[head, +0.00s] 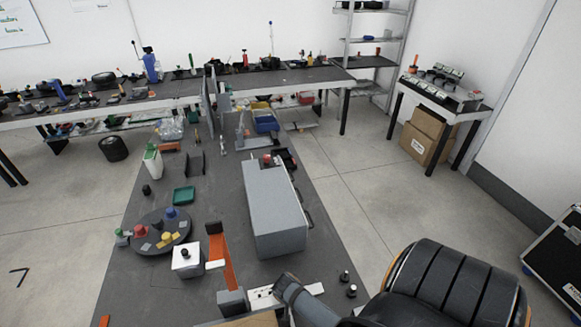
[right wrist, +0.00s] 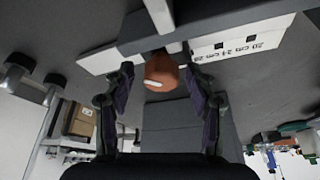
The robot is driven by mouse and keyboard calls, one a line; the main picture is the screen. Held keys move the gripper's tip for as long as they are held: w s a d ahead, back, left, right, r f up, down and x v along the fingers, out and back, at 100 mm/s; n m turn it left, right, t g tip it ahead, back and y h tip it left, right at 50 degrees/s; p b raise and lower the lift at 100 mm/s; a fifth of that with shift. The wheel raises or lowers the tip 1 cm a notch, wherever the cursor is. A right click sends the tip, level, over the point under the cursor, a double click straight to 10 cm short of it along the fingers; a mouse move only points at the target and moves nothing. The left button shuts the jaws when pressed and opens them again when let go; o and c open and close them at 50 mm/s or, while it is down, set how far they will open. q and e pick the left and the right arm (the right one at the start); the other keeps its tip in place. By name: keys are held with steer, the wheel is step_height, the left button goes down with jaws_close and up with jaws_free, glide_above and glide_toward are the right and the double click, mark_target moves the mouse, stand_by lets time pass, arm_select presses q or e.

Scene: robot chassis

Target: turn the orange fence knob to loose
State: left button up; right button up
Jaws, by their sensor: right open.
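The orange fence knob (right wrist: 163,72) shows in the right wrist view, below a grey bar and a white scale strip (right wrist: 240,42) with centimetre marks. Pale marks show on the knob; I cannot tell which setting it points to. My right gripper (right wrist: 159,75) is open, with one dark finger on each side of the knob. Gaps seem to remain between the fingers and the knob. In the head view the white strip (head: 262,296) lies at the bench's near end, and my right arm hides the knob. My left gripper is not in view.
Small black knobs (head: 348,283) stand right of the strip. Open floor lies to the right.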

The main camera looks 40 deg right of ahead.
steer(key=shift+c, duration=1.1)
steer(key=shift+w, duration=0.1)
steer(key=shift+c, duration=1.2)
steer(key=c, duration=0.7)
steer(key=shift+n+t+y, duration=0.3)
steer(key=shift+n, duration=0.6)
steer(key=n+y, duration=0.1)
steer(key=n, duration=0.2)
steer(key=shift+t, duration=0.4)
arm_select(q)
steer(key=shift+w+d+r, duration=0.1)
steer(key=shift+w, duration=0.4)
arm_select(e)
steer(key=shift+n+y, duration=0.7)
steer(key=shift+n, duration=1.3)
